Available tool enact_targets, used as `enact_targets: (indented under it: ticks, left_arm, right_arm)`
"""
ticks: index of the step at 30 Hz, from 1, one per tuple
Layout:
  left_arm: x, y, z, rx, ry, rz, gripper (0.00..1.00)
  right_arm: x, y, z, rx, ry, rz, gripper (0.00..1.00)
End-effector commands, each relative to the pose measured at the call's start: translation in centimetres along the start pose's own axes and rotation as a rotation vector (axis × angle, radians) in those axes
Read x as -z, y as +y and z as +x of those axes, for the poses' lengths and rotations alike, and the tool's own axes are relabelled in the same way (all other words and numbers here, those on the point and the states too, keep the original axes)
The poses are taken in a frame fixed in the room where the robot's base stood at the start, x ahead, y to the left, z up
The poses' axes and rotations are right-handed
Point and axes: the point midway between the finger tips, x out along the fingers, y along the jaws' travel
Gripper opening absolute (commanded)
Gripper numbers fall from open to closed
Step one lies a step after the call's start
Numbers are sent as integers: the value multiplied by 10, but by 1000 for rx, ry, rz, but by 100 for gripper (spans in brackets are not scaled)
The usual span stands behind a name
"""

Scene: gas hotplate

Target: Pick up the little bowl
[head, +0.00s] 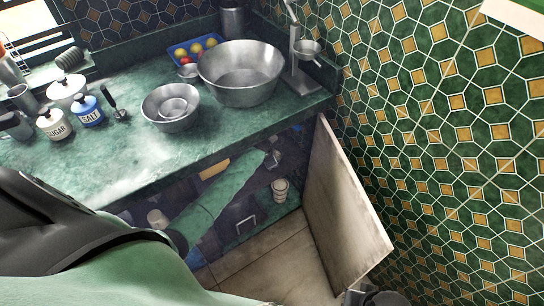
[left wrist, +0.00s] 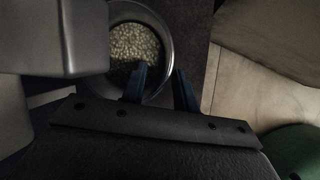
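In the left wrist view a round metal bowl (left wrist: 133,43) holds pale beige grains. I cannot tell whether it is the little bowl. My left gripper (left wrist: 160,80) is open; one finger is over the grains inside the bowl and the other is outside, with the rim between them. In the head view my left arm reaches into the open cabinet under the counter, and its fingertips are hard to make out. On the counter a small metal bowl (head: 173,106) sits inside a medium bowl (head: 157,113).
A large metal bowl (head: 240,90), a blue tray of fruit (head: 207,43), a scale (head: 303,78) and sugar (head: 54,126) and salt (head: 89,112) jars stand on the counter. The open cabinet door (head: 340,205) stands to the right. A striped cup (head: 280,188) is in the cabinet.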

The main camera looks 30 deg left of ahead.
Motion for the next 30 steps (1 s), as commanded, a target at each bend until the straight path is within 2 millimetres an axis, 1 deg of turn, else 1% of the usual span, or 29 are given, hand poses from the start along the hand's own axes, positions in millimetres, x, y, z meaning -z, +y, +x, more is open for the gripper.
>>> enact_targets:
  ticks: [7, 9, 11, 12, 25, 30]
  left_arm:
    - [0, 0, 1, 0, 0, 0, 30]
    - [0, 0, 1, 0, 0, 0, 16]
    - [0, 0, 1, 0, 0, 0, 4]
    - [0, 0, 1, 0, 0, 0, 0]
    - [-1, 0, 0, 0, 0, 0, 0]
    - [-7, 3, -13, 0, -3, -1, 0]
  right_arm:
    - [-1, 0, 0, -1, -3, -1, 0]
    - [-2, 0, 0, -1, -3, 0, 0]
    - [-2, 0, 0, -1, -3, 0, 0]
    - [-2, 0, 0, 0, -3, 0, 0]
    - [0, 0, 0, 0, -1, 0, 0]
    - [2, 0, 3, 3, 7, 0, 0]
